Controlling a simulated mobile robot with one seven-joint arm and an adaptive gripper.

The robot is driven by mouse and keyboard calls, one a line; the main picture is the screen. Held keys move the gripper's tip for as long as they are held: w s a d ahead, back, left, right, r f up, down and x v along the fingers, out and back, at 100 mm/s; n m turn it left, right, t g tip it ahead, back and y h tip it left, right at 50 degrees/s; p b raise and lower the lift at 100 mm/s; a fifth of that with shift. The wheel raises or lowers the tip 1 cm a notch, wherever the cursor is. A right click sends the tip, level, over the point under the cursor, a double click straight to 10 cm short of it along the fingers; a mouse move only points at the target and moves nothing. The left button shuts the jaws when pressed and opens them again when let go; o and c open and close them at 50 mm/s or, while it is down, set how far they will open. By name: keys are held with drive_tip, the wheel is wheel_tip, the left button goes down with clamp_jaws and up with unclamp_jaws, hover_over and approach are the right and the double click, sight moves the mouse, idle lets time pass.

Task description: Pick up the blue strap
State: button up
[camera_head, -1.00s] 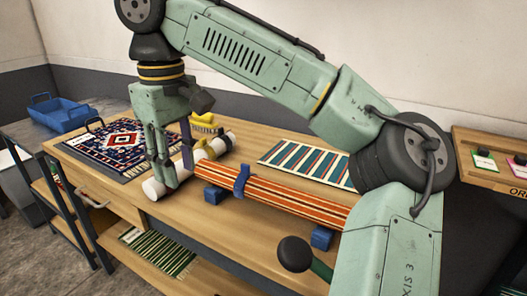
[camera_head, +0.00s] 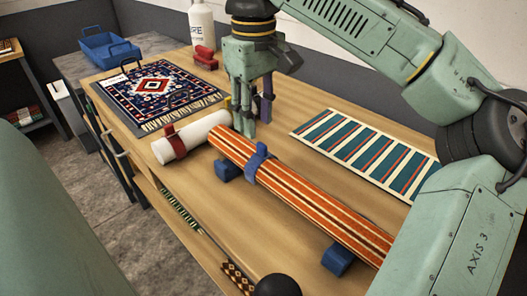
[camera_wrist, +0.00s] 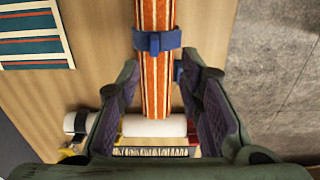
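The blue strap (camera_head: 258,163) is wrapped around an orange striped rolled rug (camera_head: 310,205), nearer its far end. In the wrist view, the strap (camera_wrist: 157,41) crosses the roll (camera_wrist: 155,85) near the top, with its buckle facing up. My gripper (camera_head: 248,130) points down near the far end of the roll, short of the strap. In the wrist view, my gripper (camera_wrist: 160,75) is open, with its pads wide apart on either side of the roll. Nothing is held between the pads.
Blue support blocks (camera_head: 337,258) sit under the roll. A white roll (camera_head: 202,133) with a red strap (camera_head: 172,140) lies across near its far end. A patterned rug (camera_head: 155,88) and a flat striped rug (camera_head: 365,150) lie on the wooden bench (camera_head: 205,225). A white bottle (camera_head: 202,25) stands behind.

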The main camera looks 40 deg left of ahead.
sight(262, 144)
drive_tip(key=shift+w+d+f+p, duration=0.1)
drive_tip(key=shift+f+p, duration=0.1)
drive_tip(key=shift+f, duration=0.75)
drive_tip(key=shift+w+d+f+p, duration=0.1)
drive_tip(key=shift+d+f+p, duration=0.05)
drive_tip(key=shift+f, duration=0.85)
drive_tip(key=shift+w+d+f+p, duration=0.1)
drive_tip(key=shift+f+p, duration=0.1)
drive_tip(key=shift+f, duration=0.75)
drive_tip(key=shift+c, duration=0.5)
clamp_jaws()
